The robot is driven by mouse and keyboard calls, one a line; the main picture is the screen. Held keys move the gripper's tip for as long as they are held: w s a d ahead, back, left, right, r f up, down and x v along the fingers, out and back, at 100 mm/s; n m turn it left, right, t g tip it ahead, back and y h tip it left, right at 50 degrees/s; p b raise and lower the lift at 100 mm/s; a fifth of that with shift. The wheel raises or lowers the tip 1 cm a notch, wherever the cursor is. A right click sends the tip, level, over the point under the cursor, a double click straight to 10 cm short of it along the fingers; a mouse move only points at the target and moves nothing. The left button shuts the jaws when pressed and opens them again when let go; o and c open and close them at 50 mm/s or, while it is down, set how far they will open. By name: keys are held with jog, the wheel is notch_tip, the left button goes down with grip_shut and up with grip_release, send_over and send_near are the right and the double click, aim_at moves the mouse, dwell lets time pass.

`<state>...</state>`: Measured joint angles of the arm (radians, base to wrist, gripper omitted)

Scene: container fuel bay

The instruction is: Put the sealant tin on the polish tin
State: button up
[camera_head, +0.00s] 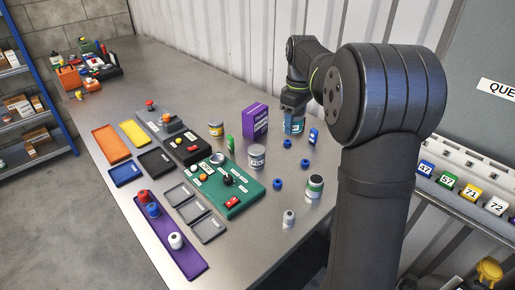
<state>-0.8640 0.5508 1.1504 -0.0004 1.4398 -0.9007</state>
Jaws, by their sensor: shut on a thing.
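My gripper (293,106) points down at the back of the table, near the wall. It is shut on a blue tin with a white marking (293,127). I cannot tell whether the tin's base touches the table. Other tins stand upright and apart: a white and grey tin (257,157) right of the green panel, a white tin with a dark green band (315,186) nearer my arm, and a small tin with a yellow band (216,129) farther left. Their labels are too small to read, so I cannot tell which is sealant or polish.
A purple box (254,122) stands left of the held tin. Several small blue knobs (305,163) and a small white bottle (289,218) dot the right side. A green panel (238,197), trays and a purple strip (184,256) fill the middle and front.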

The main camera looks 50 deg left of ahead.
send_over(258, 150)
notch_tip(258, 150, down, 7)
jog(key=shift+r, duration=0.1)
jog(key=shift+a+f, duration=0.1)
jog(key=shift+f, duration=1.9)
jog(key=shift+f, duration=0.1)
jog(key=o, duration=1.2)
jog(key=shift+f, duration=0.1)
notch_tip(258, 150, up, 12)
jog(key=shift+r, duration=0.2)
